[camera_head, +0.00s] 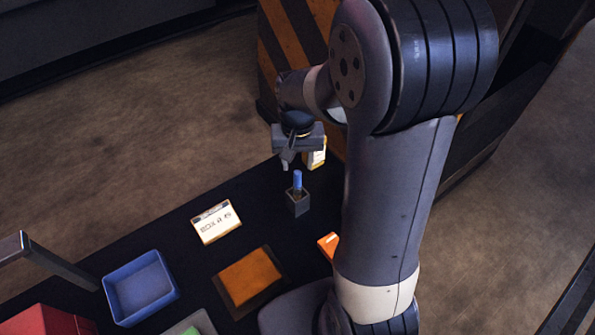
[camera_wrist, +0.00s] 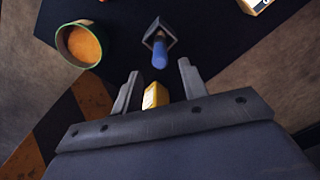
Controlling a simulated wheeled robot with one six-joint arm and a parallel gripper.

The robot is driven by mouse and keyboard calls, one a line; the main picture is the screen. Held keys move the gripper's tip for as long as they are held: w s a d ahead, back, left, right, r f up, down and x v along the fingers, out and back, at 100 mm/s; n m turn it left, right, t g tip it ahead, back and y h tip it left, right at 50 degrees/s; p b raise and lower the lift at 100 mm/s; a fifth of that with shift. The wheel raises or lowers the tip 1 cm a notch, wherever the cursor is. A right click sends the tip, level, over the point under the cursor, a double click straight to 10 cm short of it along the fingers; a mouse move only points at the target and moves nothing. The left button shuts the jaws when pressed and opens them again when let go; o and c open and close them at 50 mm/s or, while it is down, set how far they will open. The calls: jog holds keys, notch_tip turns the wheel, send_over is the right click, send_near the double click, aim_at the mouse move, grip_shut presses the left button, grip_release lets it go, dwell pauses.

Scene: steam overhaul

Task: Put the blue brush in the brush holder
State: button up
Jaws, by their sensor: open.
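The blue brush (camera_head: 297,180) stands upright in a small dark square holder (camera_head: 298,204) on the black table. In the wrist view the blue brush (camera_wrist: 160,55) points up toward the camera from inside the holder (camera_wrist: 159,33). My gripper (camera_head: 288,162) is above the brush and apart from it. In the wrist view my gripper (camera_wrist: 158,78) is open, with nothing between its fingers at their tips. The brush's lower end is hidden inside the holder.
A yellow and white box (camera_head: 316,155) stands close behind my gripper. A white card (camera_head: 216,222), an orange pad (camera_head: 250,276), a blue tray (camera_head: 141,288) and a red box (camera_head: 45,321) lie to the left. A round container with orange contents (camera_wrist: 84,45) shows in the wrist view.

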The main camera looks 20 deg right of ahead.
aim_at(298, 172)
jog(key=shift+r, duration=2.2)
notch_tip(298, 172, down, 12)
jog(key=shift+f+b, duration=0.1)
jog(key=shift+b, duration=0.25)
jog(key=shift+r, duration=1.9)
jog(key=shift+f, duration=0.1)
